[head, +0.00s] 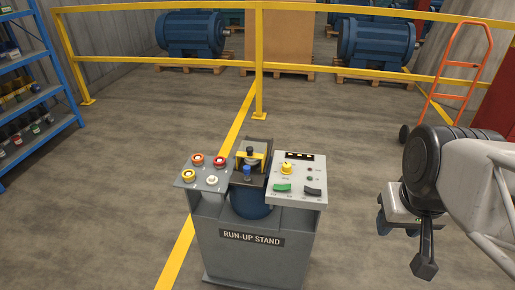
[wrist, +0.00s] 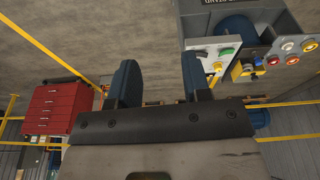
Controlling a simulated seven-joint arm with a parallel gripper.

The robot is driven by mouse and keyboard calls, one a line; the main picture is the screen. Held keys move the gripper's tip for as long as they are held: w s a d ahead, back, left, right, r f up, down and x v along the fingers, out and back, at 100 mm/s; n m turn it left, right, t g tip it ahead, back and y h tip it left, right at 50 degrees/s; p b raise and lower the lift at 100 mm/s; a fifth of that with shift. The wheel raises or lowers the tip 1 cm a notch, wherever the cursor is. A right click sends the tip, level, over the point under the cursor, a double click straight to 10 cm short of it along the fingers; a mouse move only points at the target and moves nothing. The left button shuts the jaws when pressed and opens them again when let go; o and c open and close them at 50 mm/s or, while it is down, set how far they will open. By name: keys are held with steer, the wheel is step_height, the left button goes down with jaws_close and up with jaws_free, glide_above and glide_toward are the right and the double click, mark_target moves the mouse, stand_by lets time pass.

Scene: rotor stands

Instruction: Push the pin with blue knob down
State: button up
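The pin with the blue knob (head: 247,171) stands upright at the front of the middle part of the grey run-up stand (head: 238,260). Just behind it are a yellow bracket (head: 262,158) and a black knob (head: 250,151). A blue rounded body (head: 250,204) sits below the pin. My gripper (head: 397,229) is well to the right of the stand, apart from it. In the wrist view its two blue fingers (wrist: 160,82) are spread with nothing between them.
The left panel (head: 203,173) carries red, orange, yellow and white buttons. The right panel (head: 300,170) has a yellow knob (head: 287,168) and green and black switches. Yellow railings (head: 290,66), an orange hand truck (head: 458,80) and a blue shelf (head: 35,90) stand around. Floor between gripper and stand is clear.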

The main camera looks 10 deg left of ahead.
steer(key=shift+o, duration=0.5)
steer(key=w+a+n, duration=0.5)
steer(key=w+n, duration=0.4)
steer(key=w, duration=0.1)
steer(key=shift+w+a+r+n+g, duration=0.15)
steer(key=shift+w+r+n+g, duration=0.15)
steer(key=shift+w+r, duration=0.1)
steer(key=n+g, duration=0.2)
steer(key=n, duration=2.6)
glide_toward(247, 167)
steer(key=shift+s+d+f, duration=0.15)
steer(key=shift+d+f, duration=0.15)
steer(key=shift+d, duration=0.05)
steer(key=shift+a+f+n, duration=0.3)
steer(key=shift+a+n, duration=0.1)
steer(key=shift+f, duration=3.9)
